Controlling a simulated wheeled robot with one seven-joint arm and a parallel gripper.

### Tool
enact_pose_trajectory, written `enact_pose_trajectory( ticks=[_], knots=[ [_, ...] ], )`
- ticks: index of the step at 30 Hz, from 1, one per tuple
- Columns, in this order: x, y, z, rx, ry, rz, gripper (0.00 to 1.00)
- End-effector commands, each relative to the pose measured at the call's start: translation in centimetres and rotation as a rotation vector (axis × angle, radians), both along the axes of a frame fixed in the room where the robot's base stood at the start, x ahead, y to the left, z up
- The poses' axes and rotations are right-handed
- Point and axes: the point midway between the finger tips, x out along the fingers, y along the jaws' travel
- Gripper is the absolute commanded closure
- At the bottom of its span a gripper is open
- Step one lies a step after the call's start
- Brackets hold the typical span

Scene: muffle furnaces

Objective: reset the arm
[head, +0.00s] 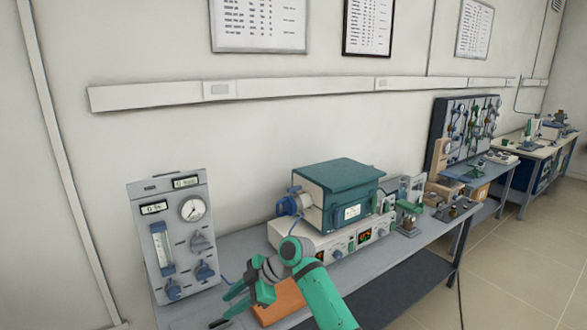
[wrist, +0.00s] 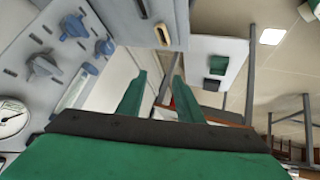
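My arm is green and grey and reaches in from the bottom of the head view. My gripper (head: 236,304) is low at the front edge of the bench, left of an orange-brown block (head: 280,301). In the wrist view my gripper (wrist: 155,92) shows two green fingers standing apart, with nothing between them. The wrist view is tilted, and the panel with knobs and a dial stands at its left.
A grey gauge panel (head: 170,238) stands at the bench's left end. A teal-topped furnace (head: 345,190) sits on a white control unit (head: 330,243) behind my arm. Small instruments and a tool board (head: 465,130) stand farther right. Open floor (head: 520,270) lies at the right.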

Motion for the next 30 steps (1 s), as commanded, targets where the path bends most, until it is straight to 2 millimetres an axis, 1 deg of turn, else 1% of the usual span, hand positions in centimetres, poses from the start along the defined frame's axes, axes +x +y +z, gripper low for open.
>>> enact_pose_trajectory(
  ticks=[1,3,9,12,15,18,23,27,30],
  knots=[
    [-0.4,1.5,-1.3,0.040,0.007,-0.029,0.67],
    [-0.7,3.3,-2.7,0.091,0.013,-0.076,0.67],
    [-2.0,8.0,-6.1,0.234,0.037,-0.221,0.67],
    [-2.7,9.8,-7.6,0.304,0.054,-0.302,0.67],
    [-3.6,11.1,-9.0,0.373,0.074,-0.387,0.67],
    [-4.5,11.9,-10.4,0.437,0.097,-0.477,0.67],
    [-6.2,12.3,-12.6,0.531,0.131,-0.627,0.67],
    [-8.1,12.0,-14.6,0.603,0.162,-0.763,0.67],
    [-9.7,11.3,-16.0,0.648,0.180,-0.862,0.67]
  ],
)
